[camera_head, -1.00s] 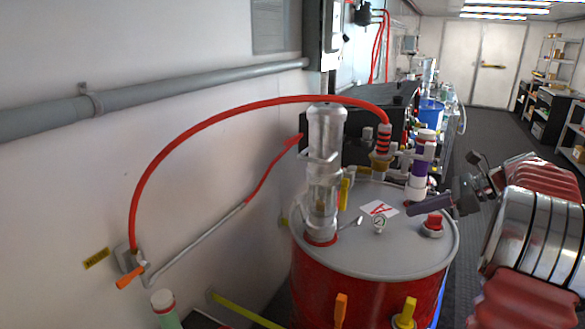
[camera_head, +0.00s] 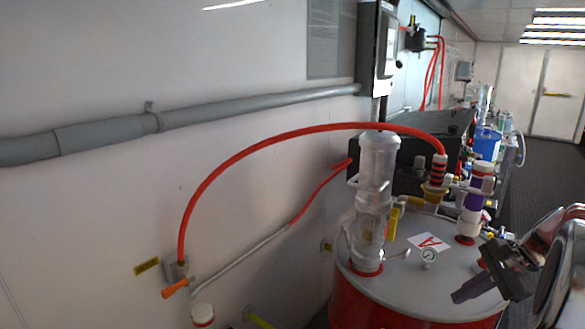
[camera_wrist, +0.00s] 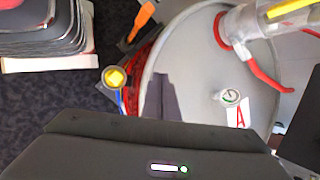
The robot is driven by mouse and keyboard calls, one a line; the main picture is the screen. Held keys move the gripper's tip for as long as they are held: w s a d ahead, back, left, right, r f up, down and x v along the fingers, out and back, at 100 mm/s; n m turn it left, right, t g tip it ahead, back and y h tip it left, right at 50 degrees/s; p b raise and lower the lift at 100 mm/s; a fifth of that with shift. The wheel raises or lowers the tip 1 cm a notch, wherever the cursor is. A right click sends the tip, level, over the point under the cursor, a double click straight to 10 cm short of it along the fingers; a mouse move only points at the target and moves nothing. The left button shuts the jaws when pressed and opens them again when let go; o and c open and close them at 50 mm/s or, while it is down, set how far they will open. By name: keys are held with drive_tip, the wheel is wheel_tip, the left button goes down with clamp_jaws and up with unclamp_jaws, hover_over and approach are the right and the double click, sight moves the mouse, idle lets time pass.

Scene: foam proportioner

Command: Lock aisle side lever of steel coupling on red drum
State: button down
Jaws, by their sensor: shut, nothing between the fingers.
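The red drum (camera_head: 375,308) stands at lower right in the head view, with a grey lid (camera_head: 400,273). A hose coupling (camera_head: 435,192) stands at the back of the lid under the red hose's banded end. It looks brass-coloured, and I cannot make out its levers. A purple and white fitting (camera_head: 474,208) stands right of it. My gripper (camera_head: 462,296) is shut and empty over the lid's front right side, apart from the coupling. In the wrist view my shut gripper (camera_wrist: 160,82) shows over the lid (camera_wrist: 190,60). The coupling is not identifiable there.
A clear-grey pump (camera_head: 376,200) rises from the lid, near a gauge (camera_head: 428,254) and an "A" label (camera_head: 430,242). The red hose (camera_head: 300,138) arches from the wall. A yellow-topped fitting (camera_wrist: 115,77) is beside the drum. The aisle floor (camera_head: 540,190) is open at right.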

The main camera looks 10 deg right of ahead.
drive_tip(key=s+a+r+n+h, duration=0.1)
drive_tip(key=s+a+n, duration=0.3)
drive_tip(key=a, duration=0.7)
drive_tip(key=s+a+r+n+h, duration=0.1)
drive_tip(key=s+a+r+n, duration=0.1)
drive_tip(key=s+a+n, duration=0.3)
drive_tip(key=s+a+r+n+t+h, duration=0.1)
drive_tip(key=s+a+n, duration=0.4)
drive_tip(key=a+n, duration=0.5)
drive_tip(key=a+h, duration=0.1)
drive_tip(key=a, duration=0.8)
drive_tip(key=shift+a+r+n, duration=0.25)
drive_tip(key=shift+n, duration=0.05)
